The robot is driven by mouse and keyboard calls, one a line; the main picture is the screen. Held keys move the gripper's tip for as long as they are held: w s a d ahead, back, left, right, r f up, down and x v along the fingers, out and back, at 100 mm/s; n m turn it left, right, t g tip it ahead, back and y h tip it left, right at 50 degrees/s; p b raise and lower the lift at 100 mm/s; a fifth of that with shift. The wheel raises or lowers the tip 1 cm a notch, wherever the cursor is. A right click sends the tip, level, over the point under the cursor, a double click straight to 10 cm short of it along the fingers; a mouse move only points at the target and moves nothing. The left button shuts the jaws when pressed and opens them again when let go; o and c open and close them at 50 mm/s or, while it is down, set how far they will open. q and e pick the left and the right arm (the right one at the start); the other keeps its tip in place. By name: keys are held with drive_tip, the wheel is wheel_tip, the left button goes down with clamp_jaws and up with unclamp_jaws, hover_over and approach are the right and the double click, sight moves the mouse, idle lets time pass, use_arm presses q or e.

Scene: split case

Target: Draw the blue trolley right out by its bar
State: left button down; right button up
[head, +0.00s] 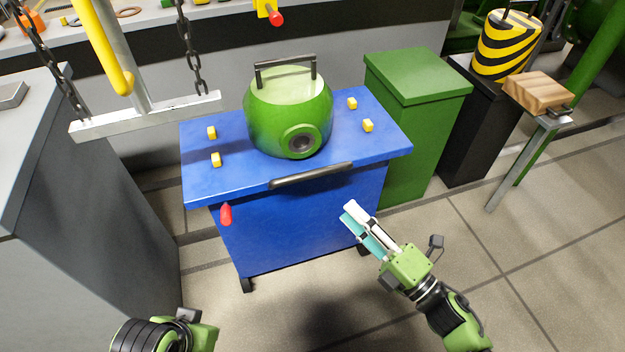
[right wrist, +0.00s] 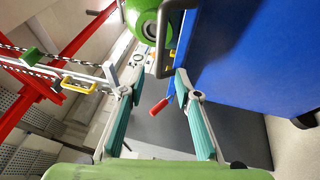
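The blue trolley (head: 300,230) stands in the middle of the head view, with a dark bar (head: 312,174) along its front top edge. A round green casing (head: 262,120) with a dark handle sits on its top. My right gripper (head: 349,211) is in front of the trolley, below and right of the bar. In the right wrist view my right gripper (right wrist: 159,82) has its fingers apart and nothing between them. The bar (right wrist: 163,40) shows beyond the fingertips, apart from them. My left gripper (head: 203,335) is at the bottom left edge; its fingers do not show.
A red pointed part (head: 226,214) juts from the trolley's front left. Yellow blocks (head: 212,132) sit around the casing. A lifting beam (head: 145,115) hangs on chains at the upper left. A grey cabinet (head: 70,200) and a green bin (head: 420,80) flank the trolley. Floor in front is clear.

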sight(312, 171)
drive_tip(key=x, duration=1.3)
drive_tip(key=shift+w+a+r, duration=0.1)
drive_tip(key=shift+w+r, duration=0.05)
drive_tip(key=shift+w, duration=0.15)
clamp_jaws()
drive_tip(key=shift+s+d, duration=0.2)
drive_tip(key=shift+s, duration=0.5)
drive_tip(key=shift+s+d, duration=0.2)
drive_tip(key=shift+s, duration=0.45)
drive_tip(key=shift+s+d, duration=0.25)
drive_tip(key=shift+s, duration=0.45)
drive_tip(key=shift+d, duration=0.1)
unclamp_jaws()
drive_tip(key=shift+w, duration=0.15)
